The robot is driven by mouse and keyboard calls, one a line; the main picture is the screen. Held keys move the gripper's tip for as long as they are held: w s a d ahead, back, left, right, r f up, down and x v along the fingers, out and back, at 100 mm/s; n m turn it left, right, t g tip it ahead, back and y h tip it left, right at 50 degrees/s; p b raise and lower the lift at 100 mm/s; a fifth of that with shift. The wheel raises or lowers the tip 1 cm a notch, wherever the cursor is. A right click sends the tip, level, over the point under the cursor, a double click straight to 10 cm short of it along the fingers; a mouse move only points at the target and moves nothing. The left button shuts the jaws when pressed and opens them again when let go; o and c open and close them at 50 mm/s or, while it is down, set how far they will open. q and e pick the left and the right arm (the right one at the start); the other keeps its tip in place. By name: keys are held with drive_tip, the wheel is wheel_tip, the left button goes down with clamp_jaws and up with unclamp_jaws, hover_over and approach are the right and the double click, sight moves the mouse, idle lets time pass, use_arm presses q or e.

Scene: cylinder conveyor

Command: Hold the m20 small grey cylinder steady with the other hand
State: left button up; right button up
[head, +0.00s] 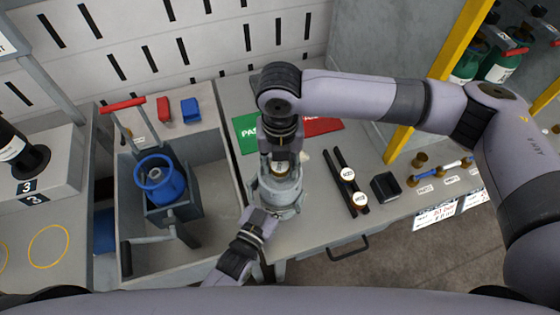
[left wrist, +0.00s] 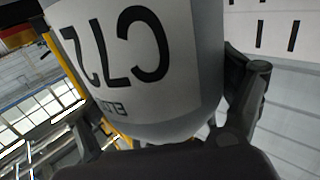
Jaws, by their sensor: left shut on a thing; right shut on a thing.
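The small grey cylinder (head: 282,193) stands upright at the front left of the grey worktable. My left gripper (head: 262,218) is shut on its lower body from the front. In the left wrist view the pale cylinder body (left wrist: 150,60) fills the space between my left fingers (left wrist: 165,125), with large dark characters upside down on it. My right gripper (head: 280,158) points down over the cylinder's top and is shut on a small brass-coloured piece (head: 281,169) there. The gripper partly hides this piece, and I cannot tell whether it is joined to the cylinder.
Green (head: 244,126) and red (head: 325,126) patches lie behind my right gripper. Black rails with round pale discs (head: 347,174), a black block (head: 385,187) and brass fittings (head: 421,160) lie to the right.

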clamp_jaws()
drive_tip(key=m, duration=0.4)
drive_tip(key=shift+m, duration=1.1)
drive_tip(key=shift+m, duration=1.2)
drive_tip(key=m, duration=0.3)
drive_tip(key=shift+m, duration=0.3)
drive_tip(key=shift+m, duration=0.4)
drive_tip(key=m, duration=0.5)
